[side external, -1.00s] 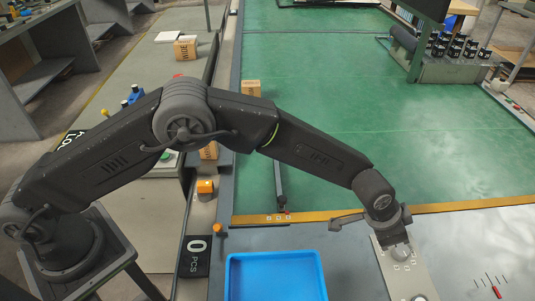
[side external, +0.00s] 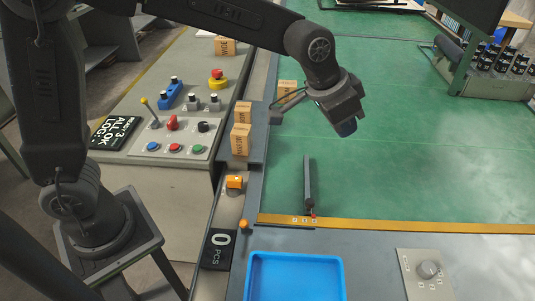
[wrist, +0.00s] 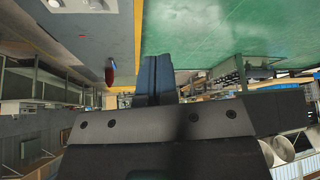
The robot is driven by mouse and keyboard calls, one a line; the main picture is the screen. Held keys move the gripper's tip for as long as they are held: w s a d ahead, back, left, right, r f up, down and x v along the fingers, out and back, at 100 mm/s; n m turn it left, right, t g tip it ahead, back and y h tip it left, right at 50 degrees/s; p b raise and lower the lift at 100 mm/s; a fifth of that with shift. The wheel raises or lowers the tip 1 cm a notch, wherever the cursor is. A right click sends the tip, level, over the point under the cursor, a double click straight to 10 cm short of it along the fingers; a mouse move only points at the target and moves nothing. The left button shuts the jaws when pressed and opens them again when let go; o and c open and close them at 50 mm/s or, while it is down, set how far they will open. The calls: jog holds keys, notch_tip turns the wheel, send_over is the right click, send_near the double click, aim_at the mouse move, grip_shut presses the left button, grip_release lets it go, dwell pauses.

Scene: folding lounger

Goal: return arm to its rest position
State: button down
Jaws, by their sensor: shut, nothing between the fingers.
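A blue tray (side external: 295,277) and a knob plate (side external: 426,274) lie on the grey front table. Small cartons (side external: 241,140) stand along the grey rail. A control panel (side external: 178,135) is at the left. A black bar (side external: 308,185) lies on the green surface.

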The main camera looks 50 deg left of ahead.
jog(key=s+a+r+n+y, duration=0.1)
jog(key=s+a+r+n, duration=0.3)
jog(key=s+a, duration=0.8)
jog(key=s+a+f, duration=0.1)
jog(key=s+a, duration=0.1)
jog(key=s, duration=0.3)
jog(key=s+a+f+n+y, duration=0.1)
jog(key=s+a, duration=0.2)
jog(key=s, duration=0.3)
jog(key=shift+a+t, duration=0.3)
jog(key=shift+a, duration=0.05)
